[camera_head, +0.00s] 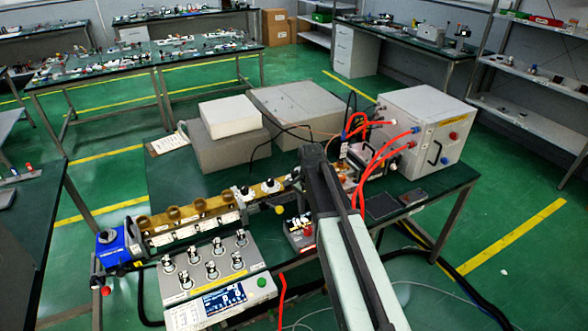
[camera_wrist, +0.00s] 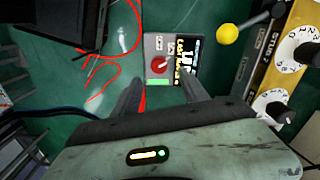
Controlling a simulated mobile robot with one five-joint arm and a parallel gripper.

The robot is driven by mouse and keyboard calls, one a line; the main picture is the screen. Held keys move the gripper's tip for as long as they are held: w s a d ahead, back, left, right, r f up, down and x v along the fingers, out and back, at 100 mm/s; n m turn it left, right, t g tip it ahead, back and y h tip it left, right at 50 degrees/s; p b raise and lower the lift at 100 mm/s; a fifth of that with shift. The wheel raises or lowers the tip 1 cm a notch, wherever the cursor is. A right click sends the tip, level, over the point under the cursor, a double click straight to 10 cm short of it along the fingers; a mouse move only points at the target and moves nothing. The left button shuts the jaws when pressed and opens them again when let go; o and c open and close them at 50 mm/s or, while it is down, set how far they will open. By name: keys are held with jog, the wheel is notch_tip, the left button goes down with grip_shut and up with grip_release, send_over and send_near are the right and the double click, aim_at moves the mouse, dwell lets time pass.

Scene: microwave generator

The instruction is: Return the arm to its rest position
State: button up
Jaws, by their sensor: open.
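My arm (camera_head: 350,240) reaches from the bottom of the head view over the green-topped workbench (camera_head: 172,179). Its far end hides my fingers in that view. In the wrist view my gripper (camera_wrist: 162,88) is open, with two dark fingers spread apart and nothing between them. Just past the fingertips is a small grey meter box (camera_wrist: 158,44) with a red knob and a dark display. I cannot tell whether the fingers touch it. The meter box also shows in the head view (camera_head: 299,240), left of my arm.
A brass waveguide assembly (camera_head: 190,215) and a grey control panel (camera_head: 215,262) with several knobs stand left of my arm. A yellow ball knob (camera_wrist: 227,33) sits near the gripper's right. A grey power unit (camera_head: 425,130) with red cables stands at the bench's right.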

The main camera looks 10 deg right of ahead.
jog(key=s+n, duration=1.1)
jog(key=s, duration=0.4)
jog(key=shift+d+n, duration=0.3)
dwell(1.1)
